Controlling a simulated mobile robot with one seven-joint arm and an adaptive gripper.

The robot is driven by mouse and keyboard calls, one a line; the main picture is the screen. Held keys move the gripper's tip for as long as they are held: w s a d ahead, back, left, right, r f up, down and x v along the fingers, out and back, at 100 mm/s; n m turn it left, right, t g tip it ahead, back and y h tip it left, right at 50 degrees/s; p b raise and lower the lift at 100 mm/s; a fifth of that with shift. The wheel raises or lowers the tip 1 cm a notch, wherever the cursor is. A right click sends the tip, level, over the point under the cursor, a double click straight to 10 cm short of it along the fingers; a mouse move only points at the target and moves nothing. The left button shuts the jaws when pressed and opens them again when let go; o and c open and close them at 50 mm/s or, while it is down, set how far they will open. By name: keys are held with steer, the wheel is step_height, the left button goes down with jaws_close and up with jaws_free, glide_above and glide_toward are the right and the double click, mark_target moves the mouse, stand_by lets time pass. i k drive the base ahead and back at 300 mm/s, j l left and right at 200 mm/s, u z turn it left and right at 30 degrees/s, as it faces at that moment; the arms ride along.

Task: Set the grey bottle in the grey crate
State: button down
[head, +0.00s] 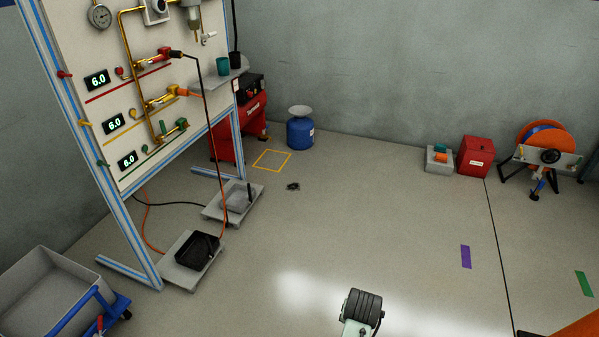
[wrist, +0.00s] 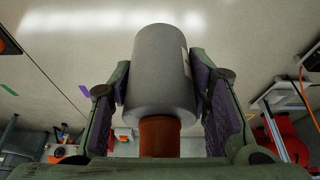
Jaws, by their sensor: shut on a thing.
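The grey bottle (wrist: 160,70) fills the middle of the wrist view, with a brown neck or cap (wrist: 159,137) toward my palm. My gripper (wrist: 160,92) is shut on it, one purple-padded finger on each side. The bottle is clear of the floor. The head view shows no clear sight of the bottle or fingers. A low grey crate (head: 440,166) with a teal and an orange thing in it is at the back right. A larger grey bin (head: 40,290) sits on a blue cart at lower left; I cannot tell which is the task's crate.
A red box (head: 476,157) stands right beside the low crate, then an orange reel (head: 546,140). A panel rig (head: 115,90) with trays below is at left. A blue canister (head: 300,132) stands by the wall. The middle floor is mostly clear.

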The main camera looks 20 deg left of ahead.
mark_target(55, 312)
steer(key=i+u, duration=0.3)
steer(key=i, duration=0.2)
steer(key=i+l+u, duration=0.3)
steer(key=i, duration=0.2)
steer(key=i+u, duration=0.2)
steer(key=u, duration=0.2)
steer(key=i+u, duration=0.45)
steer(key=u, duration=0.3)
steer(key=i+u, duration=0.2)
steer(key=u, duration=0.15)
steer(key=i+j+u, duration=0.1)
steer(key=u, duration=0.3)
steer(key=i+l+u, duration=0.1)
steer(key=i+u, duration=0.25)
steer(key=i+l+u, duration=0.1)
steer(key=i+u, duration=0.35)
steer(key=i, duration=0.3)
